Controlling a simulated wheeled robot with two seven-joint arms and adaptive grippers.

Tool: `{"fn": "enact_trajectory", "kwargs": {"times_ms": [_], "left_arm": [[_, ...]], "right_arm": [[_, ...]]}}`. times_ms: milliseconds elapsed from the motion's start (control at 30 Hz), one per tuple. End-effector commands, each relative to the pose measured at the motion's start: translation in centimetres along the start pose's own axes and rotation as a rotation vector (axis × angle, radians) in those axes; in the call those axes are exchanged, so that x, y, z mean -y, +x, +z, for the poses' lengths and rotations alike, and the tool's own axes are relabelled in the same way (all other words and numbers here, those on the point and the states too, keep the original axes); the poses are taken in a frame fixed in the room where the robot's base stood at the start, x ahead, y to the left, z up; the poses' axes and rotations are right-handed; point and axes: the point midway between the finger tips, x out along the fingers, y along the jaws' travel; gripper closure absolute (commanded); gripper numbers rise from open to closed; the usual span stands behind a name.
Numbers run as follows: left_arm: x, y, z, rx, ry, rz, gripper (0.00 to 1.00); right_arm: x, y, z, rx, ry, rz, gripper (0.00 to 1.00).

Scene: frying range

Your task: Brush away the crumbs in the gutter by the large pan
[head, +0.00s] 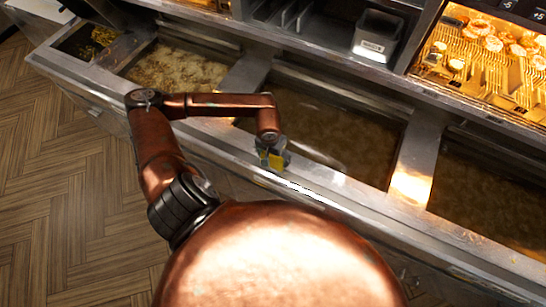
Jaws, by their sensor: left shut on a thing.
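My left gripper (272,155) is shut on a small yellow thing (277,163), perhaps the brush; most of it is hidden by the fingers. The gripper is over the front metal edge (330,190) of the frying range, in front of the middle vat (340,140). This wide vat holds brown oil, and I cannot tell if it is the large pan. I cannot make out crumbs or a distinct gutter along the edge. Whether the yellow thing touches the metal is unclear. My right gripper is out of view.
A vat with pale, bubbling contents (175,70) is at left, and another brown vat (490,200) at right. Metal dividers (410,165) separate them. A grey container (376,36) stands behind; lit trays of fried food (485,45) are at upper right. The wooden floor (60,190) is clear.

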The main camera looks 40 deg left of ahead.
Motion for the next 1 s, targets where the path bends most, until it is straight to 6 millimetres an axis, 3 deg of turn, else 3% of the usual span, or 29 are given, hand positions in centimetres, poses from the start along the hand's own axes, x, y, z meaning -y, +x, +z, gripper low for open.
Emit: {"fn": "enact_trajectory", "kwargs": {"times_ms": [567,1000], "left_arm": [[-0.2,0.1,0.1,0.002,0.001,0.001,0.68],[-3.3,0.1,0.2,0.001,0.001,0.000,0.68]], "right_arm": [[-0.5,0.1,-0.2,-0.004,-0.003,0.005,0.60],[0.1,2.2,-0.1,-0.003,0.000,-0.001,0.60]]}}
